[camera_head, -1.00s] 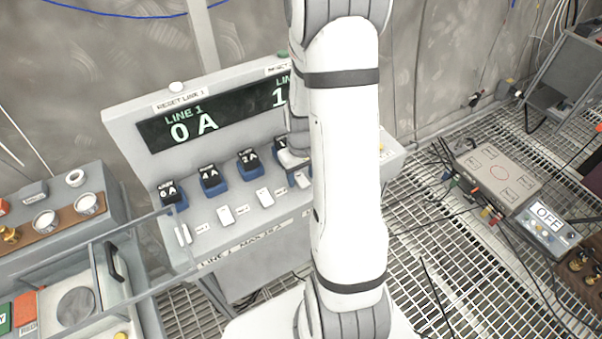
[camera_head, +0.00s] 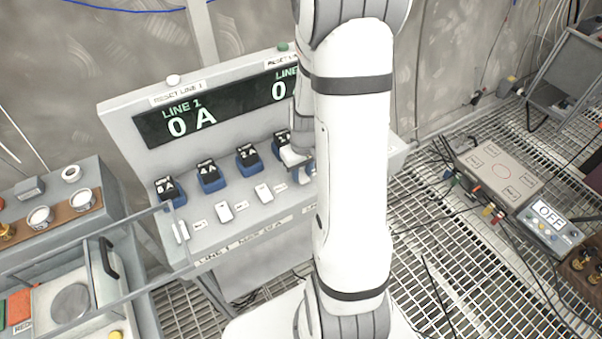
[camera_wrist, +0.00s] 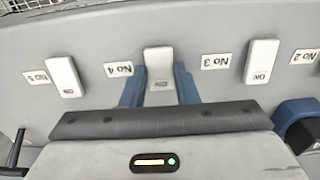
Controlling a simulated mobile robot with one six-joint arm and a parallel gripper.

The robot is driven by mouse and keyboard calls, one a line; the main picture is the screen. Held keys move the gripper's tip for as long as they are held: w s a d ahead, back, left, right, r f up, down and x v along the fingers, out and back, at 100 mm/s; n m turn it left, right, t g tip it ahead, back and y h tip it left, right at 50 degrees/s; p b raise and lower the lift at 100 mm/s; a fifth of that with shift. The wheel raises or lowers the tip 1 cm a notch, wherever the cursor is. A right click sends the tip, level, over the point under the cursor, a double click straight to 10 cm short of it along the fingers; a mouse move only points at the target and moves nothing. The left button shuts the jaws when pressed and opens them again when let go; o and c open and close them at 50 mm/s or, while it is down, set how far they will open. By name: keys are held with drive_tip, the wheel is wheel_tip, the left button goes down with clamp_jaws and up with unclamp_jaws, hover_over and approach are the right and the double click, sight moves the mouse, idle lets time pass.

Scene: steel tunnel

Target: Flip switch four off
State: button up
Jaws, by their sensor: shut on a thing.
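Switch four (camera_wrist: 158,58) is a white rocker on the grey sloping panel, with the label No 4 (camera_wrist: 118,69) beside it in the upside-down wrist view. My gripper (camera_wrist: 159,80) is shut on it, with one blue finger along each side. Letters show on the rocker's near end, but I cannot tell its position for sure. In the head view my gripper (camera_head: 295,157) is at the panel's right part, and my arm hides switch four there.
Neighbouring white switches stand on either side, switch three (camera_wrist: 262,61) and switch five (camera_wrist: 64,76). The line 1 display (camera_head: 190,120) reads 0 A. A clear guard (camera_head: 105,265) stands at the left.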

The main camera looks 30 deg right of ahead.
sight(306, 182)
drive_tip(key=b, duration=0.1)
drive_tip(key=t+b, duration=0.1)
drive_tip(key=b, duration=0.1)
drive_tip(key=shift+s+f, duration=0.15)
drive_tip(key=shift+f, duration=0.1)
drive_tip(key=shift+r+t+b, duration=0.15)
drive_tip(key=shift+t+b, duration=0.15)
drive_tip(key=shift+o, duration=0.2)
drive_tip(key=shift+r, duration=0.1)
drive_tip(key=shift+c, duration=0.2)
drive_tip(key=o, duration=1)
drive_tip(key=shift+v, duration=3.9)
